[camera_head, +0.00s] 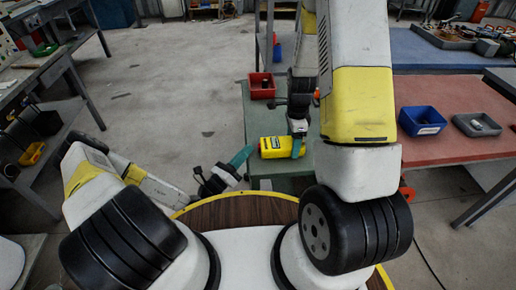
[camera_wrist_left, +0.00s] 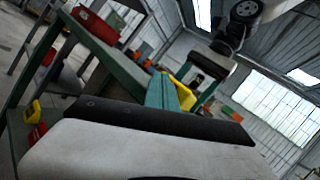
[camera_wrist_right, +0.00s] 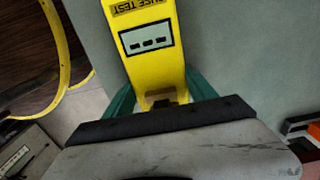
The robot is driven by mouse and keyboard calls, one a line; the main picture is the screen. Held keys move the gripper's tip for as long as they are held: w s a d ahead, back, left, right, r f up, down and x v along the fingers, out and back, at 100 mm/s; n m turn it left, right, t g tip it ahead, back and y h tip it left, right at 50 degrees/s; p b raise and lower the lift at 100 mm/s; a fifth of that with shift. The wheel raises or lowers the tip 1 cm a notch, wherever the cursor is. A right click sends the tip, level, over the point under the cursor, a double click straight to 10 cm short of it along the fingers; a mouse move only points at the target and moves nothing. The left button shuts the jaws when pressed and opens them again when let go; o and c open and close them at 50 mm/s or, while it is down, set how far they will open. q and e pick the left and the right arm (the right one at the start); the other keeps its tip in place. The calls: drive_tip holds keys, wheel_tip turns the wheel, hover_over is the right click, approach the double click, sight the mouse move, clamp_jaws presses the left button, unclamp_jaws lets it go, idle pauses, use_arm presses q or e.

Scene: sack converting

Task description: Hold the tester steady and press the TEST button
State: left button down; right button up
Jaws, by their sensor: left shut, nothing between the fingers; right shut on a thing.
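The yellow tester (camera_head: 274,147) is at the green table's near part in the head view. My right gripper (camera_head: 298,146) is shut on its right end. In the right wrist view the tester (camera_wrist_right: 152,65) lies between the teal fingers (camera_wrist_right: 160,92), with an upside-down label ending in "USE TEST" and a small display with dashes. My left gripper (camera_head: 246,153) is shut and empty, a little left of the tester and apart from it. In the left wrist view its closed teal fingers (camera_wrist_left: 160,90) point toward the partly hidden tester (camera_wrist_left: 184,93). I cannot make out the TEST button.
A red bin (camera_head: 262,86) stands on the green table (camera_head: 230,113) behind the tester. A blue bin (camera_head: 421,120) and a grey tray (camera_head: 476,125) stand on the red-topped table (camera_head: 450,152) at right. Open floor (camera_head: 165,110) lies to the left.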

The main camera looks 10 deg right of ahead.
use_arm(q)
drive_tip(key=shift+d, duration=0.1)
drive_tip(key=shift+d, duration=0.3)
drive_tip(key=shift+d, duration=0.1)
idle(0.3)
drive_tip(key=shift+s+d, duration=0.2)
drive_tip(key=shift+d, duration=0.45)
use_arm(e)
drive_tip(key=shift+a, duration=0.15)
idle(0.6)
use_arm(q)
drive_tip(key=shift+a+f, duration=0.1)
drive_tip(key=shift+a, duration=0.05)
drive_tip(key=shift+a+f, duration=0.25)
drive_tip(key=shift+a, duration=0.2)
use_arm(e)
drive_tip(key=shift+d, duration=0.2)
use_arm(q)
drive_tip(key=shift+a+r, duration=0.15)
drive_tip(key=shift+a, duration=2.55)
